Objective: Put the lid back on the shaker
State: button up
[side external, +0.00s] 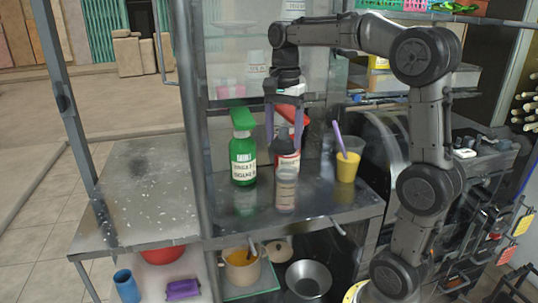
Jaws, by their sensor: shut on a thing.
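My gripper (285,128) points down above the steel counter, its two fingers apart around a red piece (293,114). The red piece looks tilted and may be the lid, but its shape is partly hidden by the fingers. Whether the red piece touches that bottle is unclear.
A green bottle (243,152) stands left of the clear container. A yellow cup (347,168) with a purple utensil stands to the right. The steel counter (150,200) is clear at left. A post (190,120) rises in front. Pots and bowls sit on the shelf below.

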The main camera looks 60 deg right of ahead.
aim_at(286, 154)
jog(key=shift+s+d+r, duration=0.2)
jog(key=shift+s+r, duration=0.1)
jog(key=shift+s, duration=0.05)
jog(key=shift+f, duration=3)
jog(key=shift+f, duration=0.2)
jog(key=o, duration=1.2)
jog(key=shift+o, duration=0.2)
jog(key=shift+r, duration=0.1)
jog(key=shift+r, duration=3.4)
